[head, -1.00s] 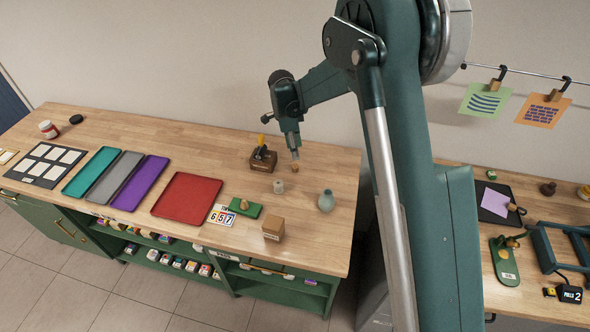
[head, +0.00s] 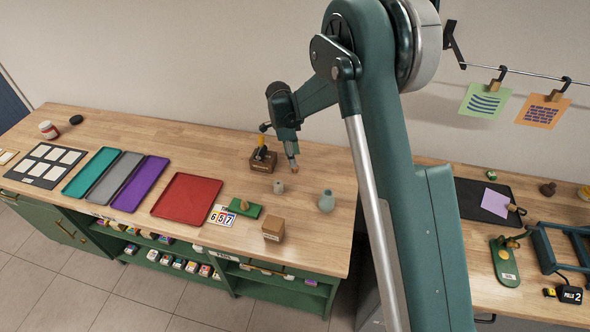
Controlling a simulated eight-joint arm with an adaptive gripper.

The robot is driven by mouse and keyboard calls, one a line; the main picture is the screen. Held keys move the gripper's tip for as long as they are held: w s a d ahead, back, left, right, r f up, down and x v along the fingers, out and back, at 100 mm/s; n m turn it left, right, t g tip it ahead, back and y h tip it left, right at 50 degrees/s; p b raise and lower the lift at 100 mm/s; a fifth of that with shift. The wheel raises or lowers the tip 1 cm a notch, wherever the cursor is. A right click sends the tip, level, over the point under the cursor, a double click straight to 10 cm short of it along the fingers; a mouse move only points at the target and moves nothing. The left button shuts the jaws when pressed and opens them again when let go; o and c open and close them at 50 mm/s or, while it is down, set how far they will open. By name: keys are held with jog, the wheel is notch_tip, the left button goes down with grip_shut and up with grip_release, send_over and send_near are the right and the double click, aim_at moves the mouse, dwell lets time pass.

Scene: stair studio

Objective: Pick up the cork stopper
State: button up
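A small brown piece that looks like the cork stopper (head: 294,167) shows right at the tip of my gripper (head: 291,155), above the wooden worktop (head: 190,137). My gripper points down, and its fingers are too small in this view to show whether they are open or closed around the piece. I cannot tell whether the piece rests on the worktop or is held.
A dark wooden block with a yellow-handled tool (head: 262,158) stands just left of my gripper. A pale spool (head: 278,187), a grey-green vase (head: 327,201), a cardboard-coloured box (head: 273,230) and a green pad (head: 247,210) stand nearer. A red tray (head: 187,198) lies left.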

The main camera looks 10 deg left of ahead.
aim_at(295, 169)
jog(key=shift+f, duration=0.15)
jog(key=shift+w+d+f, duration=0.1)
jog(key=shift+d+f, duration=0.15)
jog(key=shift+f, duration=1)
jog(key=shift+d+f, duration=0.2)
jog(key=shift+f, duration=1)
jog(key=shift+c, duration=0.9)
jog(key=c, duration=0.5)
